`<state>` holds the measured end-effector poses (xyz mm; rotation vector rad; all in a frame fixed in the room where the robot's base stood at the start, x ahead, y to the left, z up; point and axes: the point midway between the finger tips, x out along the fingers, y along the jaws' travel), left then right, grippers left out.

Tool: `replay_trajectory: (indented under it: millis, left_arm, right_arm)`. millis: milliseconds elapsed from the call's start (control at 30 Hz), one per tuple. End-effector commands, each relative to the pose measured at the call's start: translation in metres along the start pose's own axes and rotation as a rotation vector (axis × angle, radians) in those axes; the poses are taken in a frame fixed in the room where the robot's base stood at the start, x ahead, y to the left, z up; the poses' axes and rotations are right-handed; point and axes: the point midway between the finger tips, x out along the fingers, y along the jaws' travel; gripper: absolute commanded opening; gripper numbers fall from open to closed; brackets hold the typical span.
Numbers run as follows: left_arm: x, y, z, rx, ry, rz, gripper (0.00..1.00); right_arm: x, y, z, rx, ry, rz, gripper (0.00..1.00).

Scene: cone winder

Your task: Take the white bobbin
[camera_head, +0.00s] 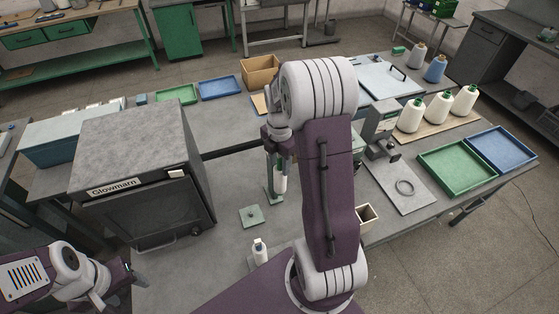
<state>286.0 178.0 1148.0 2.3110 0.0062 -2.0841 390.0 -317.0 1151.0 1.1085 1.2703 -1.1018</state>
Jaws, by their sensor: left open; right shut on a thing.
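My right arm crosses the middle of the view, and its gripper (279,158) points down over the table. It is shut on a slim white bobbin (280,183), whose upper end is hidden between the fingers. The bobbin is in front of or beside a green upright stand (269,178); I cannot tell whether they touch. My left gripper (133,276) is open and empty at the lower left, in front of the grey oven-like box, far from the bobbin.
The grey box (130,140) marked "Glowmarn" fills the left. A green plate with a peg (252,216) and a small white bottle (260,252) stand near the bobbin. White yarn cones (438,108), a green tray (428,169) and a blue tray (502,148) are at right.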

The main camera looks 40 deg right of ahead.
Motion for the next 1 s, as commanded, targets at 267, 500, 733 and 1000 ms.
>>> replay_trajectory:
  millis: [267, 500, 733, 1000]
  left_arm:
    - [-0.038, 0.001, -0.004, 0.000, 0.000, 0.000, 0.57]
    - [-0.067, 0.001, -0.007, 0.000, 0.000, 0.000, 0.57]
    - [-0.080, 0.002, -0.008, 0.000, 0.000, 0.000, 0.57]
    - [-0.080, 0.002, -0.008, 0.000, 0.000, 0.000, 0.57]
  right_arm:
    - [-0.053, 0.001, 0.000, 0.000, -0.002, 0.003, 0.11]
    - [-0.095, 0.001, 0.000, 0.000, -0.001, 0.002, 0.11]
    - [-0.115, 0.001, 0.000, 0.000, -0.002, 0.003, 0.11]
    - [-0.117, 0.001, 0.000, 0.006, -0.001, 0.002, 0.11]
